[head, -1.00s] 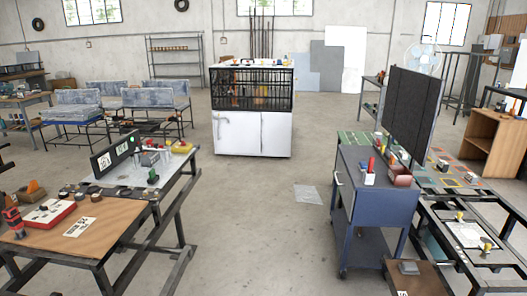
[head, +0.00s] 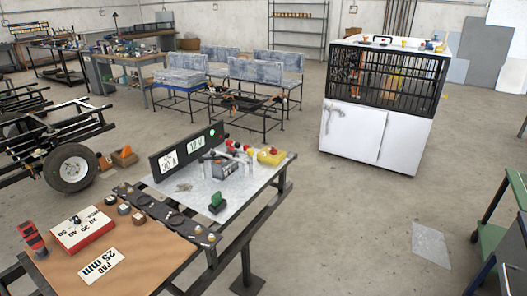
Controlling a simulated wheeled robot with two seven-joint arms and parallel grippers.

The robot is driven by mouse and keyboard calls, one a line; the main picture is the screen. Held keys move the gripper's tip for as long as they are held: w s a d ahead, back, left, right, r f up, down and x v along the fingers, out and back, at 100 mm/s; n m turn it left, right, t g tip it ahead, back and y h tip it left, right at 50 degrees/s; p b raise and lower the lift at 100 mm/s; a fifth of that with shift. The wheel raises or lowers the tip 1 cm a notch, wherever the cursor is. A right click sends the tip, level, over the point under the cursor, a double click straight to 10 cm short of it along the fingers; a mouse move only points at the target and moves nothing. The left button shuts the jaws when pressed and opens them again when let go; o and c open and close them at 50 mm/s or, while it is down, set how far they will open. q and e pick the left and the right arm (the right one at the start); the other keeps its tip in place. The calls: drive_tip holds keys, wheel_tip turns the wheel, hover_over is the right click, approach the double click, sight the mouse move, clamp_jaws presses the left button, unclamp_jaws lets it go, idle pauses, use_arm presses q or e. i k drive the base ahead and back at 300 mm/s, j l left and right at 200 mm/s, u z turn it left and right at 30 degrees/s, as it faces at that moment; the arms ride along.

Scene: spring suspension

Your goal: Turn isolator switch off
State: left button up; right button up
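A workbench (head: 283,187) stands in the middle foreground. On its grey top is a yellow box (head: 272,156) with a small red part, which may be the isolator switch; its setting is too small to read. Red knobs (head: 231,146) stand beside it, left of the box. A black panel (head: 180,158) with two white displays and a green light (head: 213,132) stands upright at the back left edge. A green piece (head: 217,203) sits near the front. Neither of my grippers is in view.
A brown board (head: 150,262) with a red-edged box (head: 80,229) and a "25 mm" card (head: 101,266) fills the near left. A wheeled frame (head: 70,168) stands at left. A white cabinet with a black cage (head: 375,140) stands at right.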

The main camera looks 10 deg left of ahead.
sight(273, 152)
drive_tip(key=i+u, duration=0.15)
drive_tip(key=i, duration=0.2)
drive_tip(key=i+l+z, duration=0.55)
drive_tip(key=i, duration=1.1)
